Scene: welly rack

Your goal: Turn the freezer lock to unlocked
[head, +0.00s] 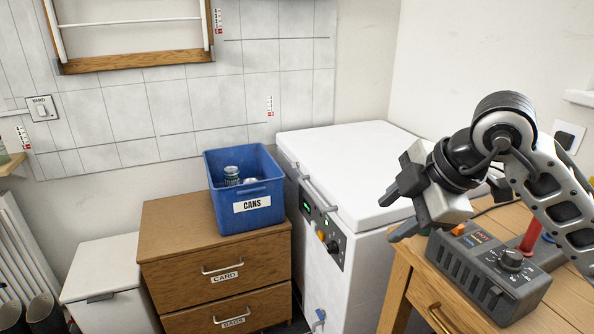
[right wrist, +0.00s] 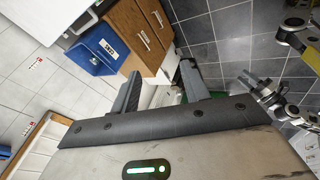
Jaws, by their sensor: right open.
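The white freezer (head: 350,165) stands against the wall with its lid shut and a bar handle across the front. My right gripper (head: 390,220) is open and empty, in front of the freezer's right side and apart from the panel. Its two fingers also show in the right wrist view (right wrist: 160,70). My left gripper is not seen in the head view.
A blue cans bin (head: 246,215) stands on the wooden drawer unit (head: 170,240), left of the freezer. A wooden bench (head: 570,300) at right holds a grey box with a dial (head: 490,275). A white lidded bin (head: 105,275) stands at lower left.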

